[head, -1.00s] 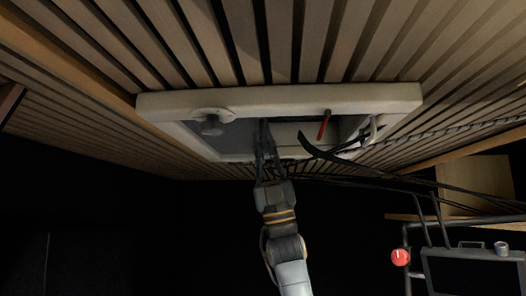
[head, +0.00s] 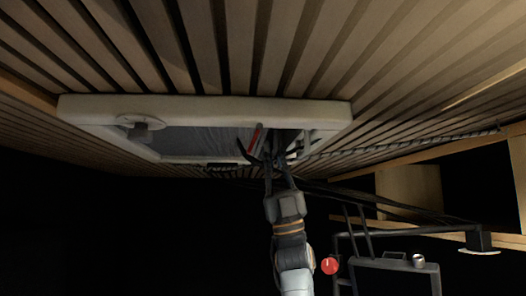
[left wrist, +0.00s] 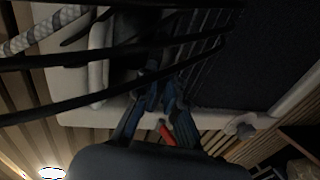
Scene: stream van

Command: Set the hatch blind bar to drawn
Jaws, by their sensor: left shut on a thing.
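The white-framed roof hatch (head: 205,107) is in the ceiling in the head view. A dark grey blind (head: 200,140) spans most of its opening from the left. It also shows as a dark sheet in the left wrist view (left wrist: 268,60). My left gripper (head: 273,163) is shut at the blind's right edge, on the hatch blind bar, near the right end of the opening. The bar itself is mostly hidden by the fingers. The fingers show in the left wrist view (left wrist: 162,95) too. My right gripper is in neither view.
A red handle (head: 255,138) and a dark curved piece (head: 244,151) are close to my left fingers. A round knob (head: 140,125) is on the frame's left. Dark cables (left wrist: 70,60) cross the wrist view. A rack with a red button (head: 330,265) stands lower right.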

